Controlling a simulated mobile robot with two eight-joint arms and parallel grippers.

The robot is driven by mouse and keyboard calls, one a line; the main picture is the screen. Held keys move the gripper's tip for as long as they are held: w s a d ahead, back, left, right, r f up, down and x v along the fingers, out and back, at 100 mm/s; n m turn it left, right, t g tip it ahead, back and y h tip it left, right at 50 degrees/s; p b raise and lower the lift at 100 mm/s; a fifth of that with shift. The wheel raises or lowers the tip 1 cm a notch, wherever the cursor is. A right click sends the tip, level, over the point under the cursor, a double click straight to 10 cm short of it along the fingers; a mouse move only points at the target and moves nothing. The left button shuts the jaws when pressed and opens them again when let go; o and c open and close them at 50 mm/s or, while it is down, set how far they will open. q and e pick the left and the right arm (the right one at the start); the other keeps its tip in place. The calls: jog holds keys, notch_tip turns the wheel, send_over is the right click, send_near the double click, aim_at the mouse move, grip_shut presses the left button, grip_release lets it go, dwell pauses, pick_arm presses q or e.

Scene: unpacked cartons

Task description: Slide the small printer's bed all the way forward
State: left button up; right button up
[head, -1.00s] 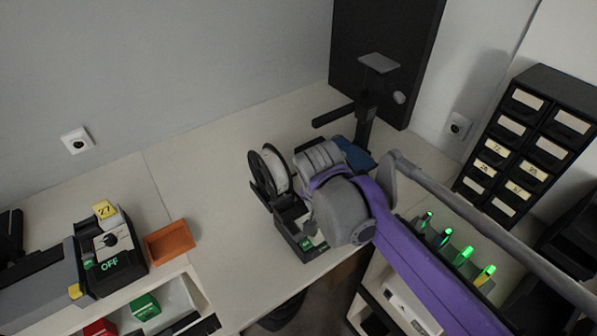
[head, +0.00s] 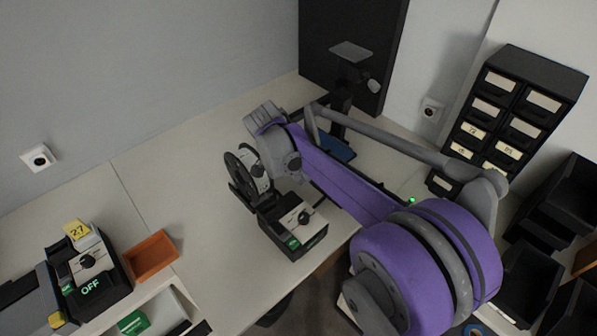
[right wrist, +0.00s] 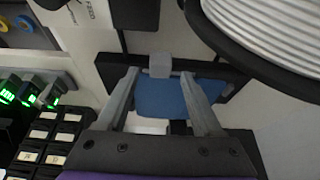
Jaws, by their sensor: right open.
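The small printer (head: 342,98) stands at the back of the table, with a dark post and a grey plate on top. Its blue bed (head: 338,148) shows partly behind my right arm. In the right wrist view the blue bed (right wrist: 165,98) lies in front of a black bar, with a small grey block (right wrist: 160,64) at its far edge. My right gripper (right wrist: 159,76) is open, its two fingers apart over the bed's sides and the grey block between the tips. Contact cannot be told. In the head view the right fingers are hidden behind the wrist. My left gripper is not in view.
A spool (head: 247,172) and a black box with a dial (head: 300,222) stand close below my right wrist. A drawer cabinet (head: 510,115) stands at the right. An orange tray (head: 151,257) lies at the left. The table's left middle is clear.

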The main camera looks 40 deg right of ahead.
jog(key=shift+x, duration=0.9)
jog(key=shift+c, duration=0.3)
grip_shut()
dwell(0.6)
